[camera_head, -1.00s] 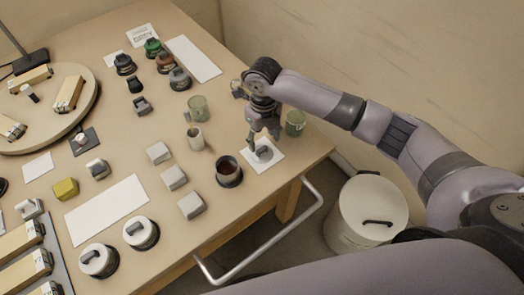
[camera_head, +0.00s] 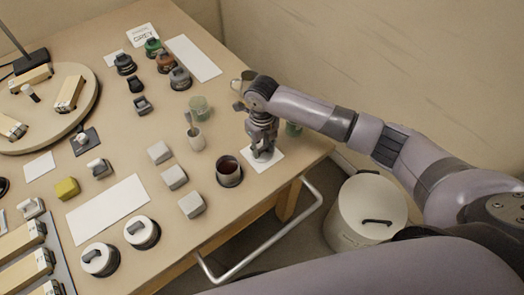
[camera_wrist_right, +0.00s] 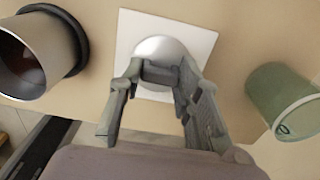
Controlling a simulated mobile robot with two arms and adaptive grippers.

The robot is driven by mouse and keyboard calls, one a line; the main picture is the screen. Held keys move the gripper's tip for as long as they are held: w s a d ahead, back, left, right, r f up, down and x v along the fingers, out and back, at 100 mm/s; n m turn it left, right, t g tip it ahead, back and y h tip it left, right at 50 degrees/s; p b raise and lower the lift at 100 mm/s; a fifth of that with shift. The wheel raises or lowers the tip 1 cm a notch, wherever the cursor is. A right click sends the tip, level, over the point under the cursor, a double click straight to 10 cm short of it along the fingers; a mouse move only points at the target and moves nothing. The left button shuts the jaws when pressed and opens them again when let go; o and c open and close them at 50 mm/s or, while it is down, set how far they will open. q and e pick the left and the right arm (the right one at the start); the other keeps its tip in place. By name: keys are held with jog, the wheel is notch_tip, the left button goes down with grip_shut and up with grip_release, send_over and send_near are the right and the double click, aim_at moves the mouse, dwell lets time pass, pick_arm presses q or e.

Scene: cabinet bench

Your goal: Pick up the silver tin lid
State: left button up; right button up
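The silver tin lid (camera_wrist_right: 153,48) is a rounded metal disc with a dark block-like handle on top. It lies on a white square sheet (camera_wrist_right: 190,40) near the table's right corner. In the head view my right gripper (camera_head: 261,152) points down over it and hides most of it; the sheet (camera_head: 277,156) shows around the fingers. In the right wrist view my right gripper's fingers (camera_wrist_right: 160,76) stand apart, one on each side of the handle. They look very close to it, and I see no clear grip. My left gripper is not in view.
A cup with brown contents and a dark ring (camera_head: 229,172) stands just left of the sheet. A green translucent cup (camera_wrist_right: 283,100) is on the other side. Several grey-white blocks (camera_head: 175,177) are farther left. A white lidded bin (camera_head: 368,210) stands beyond the table rail.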

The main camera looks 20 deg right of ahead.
jog(key=c, duration=0.3)
